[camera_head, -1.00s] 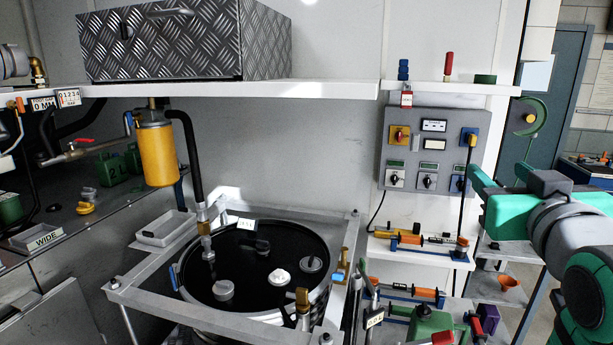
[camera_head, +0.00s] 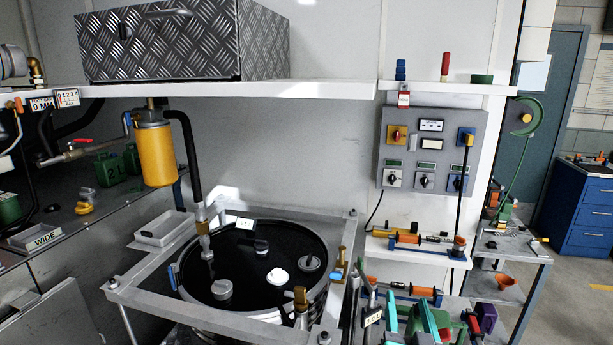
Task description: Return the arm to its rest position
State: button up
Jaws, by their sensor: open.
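My gripper (camera_head: 408,302) shows at the bottom edge, right of centre. Its two teal fingers point up and stand apart, with no object seen held between them. They overlap the view of the cluttered lower bench, and I cannot tell how far they are from the things there. The rest of my arm is below the picture.
A black-topped drum (camera_head: 255,262) stands in a grey metal frame (camera_head: 125,285) left of my gripper. A control panel (camera_head: 430,150) is on the wall above a small tool shelf (camera_head: 415,247). A side table (camera_head: 520,252) and a blue cabinet (camera_head: 580,215) stand right, with open floor nearby.

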jog(key=s+a+f+g, duration=0.1)
jog(key=s+a+f, duration=0.65)
jog(key=f, duration=0.35)
jog(key=s+a+f, duration=0.6)
jog(key=s+f, duration=0.2)
jog(key=f, duration=0.4)
jog(key=s+a+f+n+y, duration=0.1)
jog(key=s+a, duration=0.1)
jog(key=s, duration=0.6)
jog(key=s+a+f+n+y, duration=0.1)
jog(key=s+a, duration=0.2)
jog(key=s, duration=0.6)
jog(key=s+a+f+n+g+y, duration=0.1)
jog(key=s+a+n, duration=0.1)
jog(key=s, duration=0.6)
jog(key=shift+s+a, duration=0.15)
jog(key=shift+a, duration=0.35)
jog(key=shift+f, duration=0.1)
